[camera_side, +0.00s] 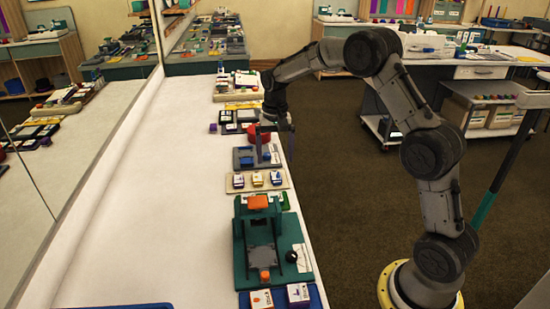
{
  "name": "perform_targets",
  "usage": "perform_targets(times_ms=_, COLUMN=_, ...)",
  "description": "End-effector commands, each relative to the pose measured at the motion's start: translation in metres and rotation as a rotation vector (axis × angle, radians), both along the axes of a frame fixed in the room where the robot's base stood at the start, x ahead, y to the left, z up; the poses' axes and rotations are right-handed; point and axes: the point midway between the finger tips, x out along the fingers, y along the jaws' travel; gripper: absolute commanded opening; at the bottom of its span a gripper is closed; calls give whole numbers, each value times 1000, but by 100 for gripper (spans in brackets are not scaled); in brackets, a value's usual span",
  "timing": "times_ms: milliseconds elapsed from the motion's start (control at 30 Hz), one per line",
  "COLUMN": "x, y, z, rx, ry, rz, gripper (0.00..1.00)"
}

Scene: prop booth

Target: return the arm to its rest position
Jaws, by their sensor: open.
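My gripper (275,128) hangs at the end of my grey arm, pointing down over the right edge of the long white table. It is open. It is above or beside a red round object (252,134) and a grey-blue board (244,158); from this angle I cannot tell whether it touches either. My arm arches up and over from its yellow-ringed base at the lower right. No object shows between the fingers.
The white table (130,190) holds a row of props along its right edge, including a green fixture (287,236) and a beige tray of small boxes (240,188). A mirror wall (95,160) stands left. A white bench (490,68) is behind.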

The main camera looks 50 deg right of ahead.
Motion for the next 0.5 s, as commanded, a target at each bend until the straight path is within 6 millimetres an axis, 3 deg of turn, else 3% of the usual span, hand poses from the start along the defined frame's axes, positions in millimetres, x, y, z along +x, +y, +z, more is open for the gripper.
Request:
perform_targets(times_ms=167, x=3, y=6, z=12, rx=-6, ry=-25, rz=13, gripper=96)
perform_targets(times_ms=333, x=-3, y=27, z=77, rx=-34, ry=-139, rz=53, gripper=96)
perform_targets(times_ms=500, x=-45, y=59, z=143, rx=-57, ry=-250, rz=122, gripper=96)
